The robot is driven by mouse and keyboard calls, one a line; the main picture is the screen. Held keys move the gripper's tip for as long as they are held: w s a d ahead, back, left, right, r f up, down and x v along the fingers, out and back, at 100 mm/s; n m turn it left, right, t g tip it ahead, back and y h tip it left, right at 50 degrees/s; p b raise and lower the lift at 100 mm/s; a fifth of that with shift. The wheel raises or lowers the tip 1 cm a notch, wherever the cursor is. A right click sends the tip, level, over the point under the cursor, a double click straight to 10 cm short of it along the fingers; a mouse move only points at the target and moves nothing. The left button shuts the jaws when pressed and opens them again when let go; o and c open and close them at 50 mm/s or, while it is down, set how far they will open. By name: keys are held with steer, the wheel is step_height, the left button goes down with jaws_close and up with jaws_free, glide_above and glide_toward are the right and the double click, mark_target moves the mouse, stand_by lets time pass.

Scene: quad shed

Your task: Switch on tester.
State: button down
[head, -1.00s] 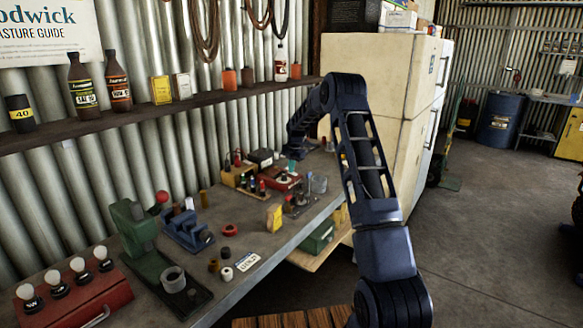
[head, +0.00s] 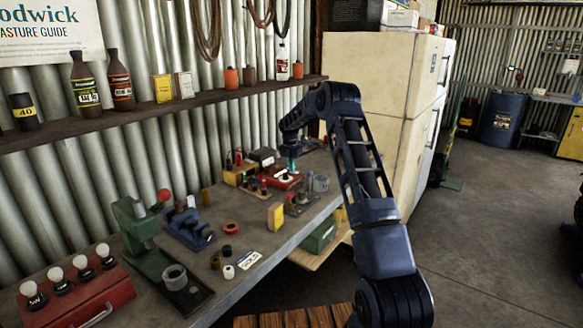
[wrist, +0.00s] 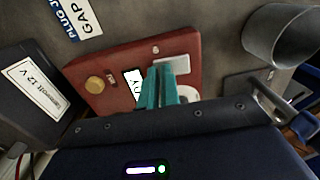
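The tester appears to be the red box (head: 272,182) on the workbench, in front of the corrugated wall. In the wrist view the red box (wrist: 113,62) shows a brass knob, a white label partly hidden by the fingers, and a light metal plate. My gripper (head: 292,166) points down over this box. In the wrist view its teal fingertips (wrist: 161,70) lie side by side, with no object seen between them, in front of the label and plate. I cannot tell whether they touch the box. The switch is not clearly made out.
A dark box labelled 12 V (wrist: 35,92) stands left of the red box. A grey cup (wrist: 283,35) stands to the right. A yellow carton (head: 275,215), a green press (head: 140,235) and a red lamp box (head: 80,297) share the bench (head: 262,262).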

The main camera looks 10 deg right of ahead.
steer(key=shift+s+f, duration=0.3)
steer(key=shift+f, duration=0.3)
steer(key=shift+s+d+r, duration=0.1)
steer(key=shift+s+d, duration=0.35)
steer(key=shift+d, duration=0.2)
step_height(320, 180, up, 14)
steer(key=w+a, duration=0.1)
steer(key=s+d+r+m+t, duration=0.1)
steer(key=s+r+m, duration=0.5)
steer(key=s+r, duration=0.8)
steer(key=s+d+r+m+t, duration=0.1)
steer(key=s+d+r+m, duration=0.4)
steer(key=s, duration=1.2)
steer(key=s+d+m+t, duration=0.1)
steer(key=s+m+t, duration=0.1)
steer(key=s+m, duration=1.05)
steer(key=s+f+m, duration=0.1)
steer(key=s+f, duration=0.2)
steer(key=s, duration=0.6)
steer(key=s+d+f+m+t, duration=0.1)
steer(key=s+f, duration=0.3)
steer(key=s, duration=0.6)
steer(key=shift+d+f+m, duration=0.2)
steer(key=shift+d+m, duration=0.1)
steer(key=shift+m, duration=0.45)
steer(key=c, duration=2.2)
jaws_free()
